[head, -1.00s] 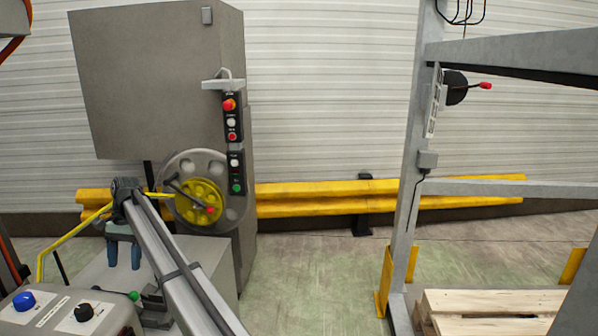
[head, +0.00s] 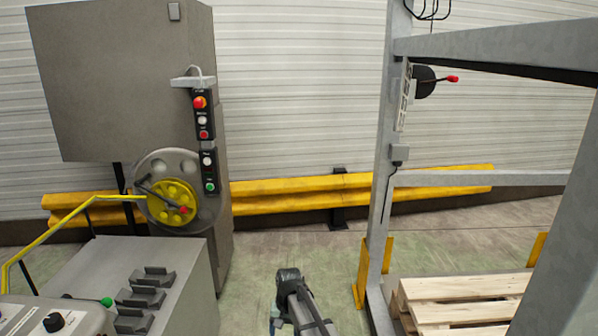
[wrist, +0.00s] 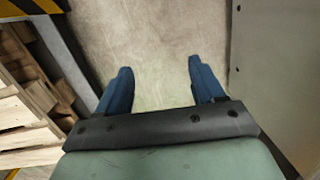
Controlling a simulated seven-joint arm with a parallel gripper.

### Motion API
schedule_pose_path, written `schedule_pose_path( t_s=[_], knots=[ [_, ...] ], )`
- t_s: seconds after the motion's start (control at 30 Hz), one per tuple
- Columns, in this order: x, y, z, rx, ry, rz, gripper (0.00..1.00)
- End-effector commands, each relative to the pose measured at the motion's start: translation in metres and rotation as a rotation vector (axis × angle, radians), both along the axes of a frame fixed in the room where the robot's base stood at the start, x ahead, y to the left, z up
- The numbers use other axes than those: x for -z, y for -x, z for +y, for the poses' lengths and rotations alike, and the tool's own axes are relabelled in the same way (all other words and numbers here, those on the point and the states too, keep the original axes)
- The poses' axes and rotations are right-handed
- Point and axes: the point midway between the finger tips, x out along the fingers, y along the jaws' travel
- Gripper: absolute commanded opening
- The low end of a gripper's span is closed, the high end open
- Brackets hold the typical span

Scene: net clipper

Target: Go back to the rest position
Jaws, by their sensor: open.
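My gripper shows in the wrist view (wrist: 160,85) with two blue fingers spread apart and only bare floor between them. It is open and empty. In the head view, my arm's end is low in the middle, over the floor between the grey machine cabinet (head: 125,85) and the wooden pallet (head: 455,287). The fingers are mostly hidden in the head view, with only a bit of blue showing at the left of the wrist.
A grey bench (head: 180,270) with black brackets stands at the left, near a yellow handwheel (head: 170,200). A metal frame post (head: 385,170) with a red-tipped lever (head: 430,80) stands at the right. A yellow guard rail (head: 290,195) runs along the wall. Open floor (head: 270,255) lies between.

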Motion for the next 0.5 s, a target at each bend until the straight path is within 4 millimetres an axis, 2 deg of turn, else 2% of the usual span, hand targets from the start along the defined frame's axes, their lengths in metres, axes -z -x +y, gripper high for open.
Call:
schedule_pose_path(
  t_s=[0.03, 0.2, 0.3, 0.5],
  knots=[
    [0.010, 0.021, -0.032, 0.006, 0.006, -0.010, 0.68],
    [0.038, 0.062, -0.111, -0.005, 0.030, -0.054, 0.68],
    [0.048, 0.083, -0.145, -0.013, 0.042, -0.073, 0.68],
    [0.061, 0.120, -0.192, -0.028, 0.065, -0.101, 0.68]
  ],
)
